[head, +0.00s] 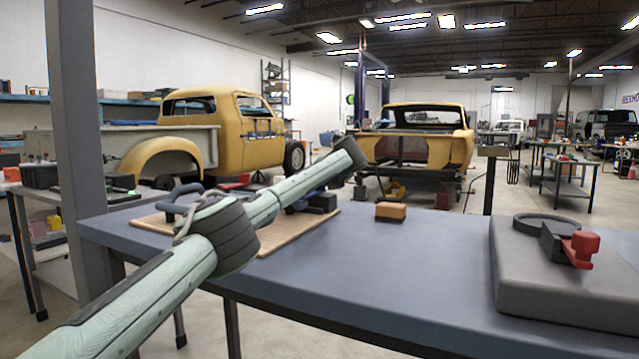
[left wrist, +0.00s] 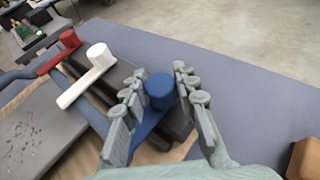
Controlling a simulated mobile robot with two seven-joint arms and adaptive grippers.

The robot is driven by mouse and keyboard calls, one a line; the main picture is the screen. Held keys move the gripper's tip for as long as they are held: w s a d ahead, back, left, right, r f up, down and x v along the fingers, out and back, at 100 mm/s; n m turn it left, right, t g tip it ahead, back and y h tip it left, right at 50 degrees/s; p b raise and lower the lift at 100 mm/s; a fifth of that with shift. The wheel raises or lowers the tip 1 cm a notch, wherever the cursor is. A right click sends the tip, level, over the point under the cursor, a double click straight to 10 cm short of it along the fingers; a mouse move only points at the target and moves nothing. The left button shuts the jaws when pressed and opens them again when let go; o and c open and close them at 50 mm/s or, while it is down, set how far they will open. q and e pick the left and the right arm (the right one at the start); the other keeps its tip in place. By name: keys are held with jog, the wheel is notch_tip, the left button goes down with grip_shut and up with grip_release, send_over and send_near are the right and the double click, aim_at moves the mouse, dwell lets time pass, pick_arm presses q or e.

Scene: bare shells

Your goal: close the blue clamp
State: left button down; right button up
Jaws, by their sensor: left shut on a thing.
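The blue clamp's handle ends in a round blue knob (left wrist: 160,88) in the left wrist view. Its blue bar runs down toward the lower left, partly hidden by a finger. My left gripper (left wrist: 162,98) is shut on this blue handle, with one finger on each side of the knob. A white-handled lever (left wrist: 88,76) and a red-handled lever (left wrist: 60,52) lie to the left of it. In the head view my left arm crosses in front of the board and hides much of the clamps and the gripper. My right gripper is not in view.
The clamps stand on a wooden board (head: 285,232) on the blue-grey table (head: 420,255). An orange-brown block (head: 390,211) sits right of the board. A grey slab (head: 550,295) with a red-knobbed device (head: 581,247) is at the right. The table between is clear.

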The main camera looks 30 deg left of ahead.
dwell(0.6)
pick_arm(q)
jog(key=c, duration=1.1)
grip_release()
jog(key=shift+c, duration=0.2)
jog(key=shift+d, duration=0.1)
jog(key=v, duration=1.2)
jog(key=shift+w, duration=0.15)
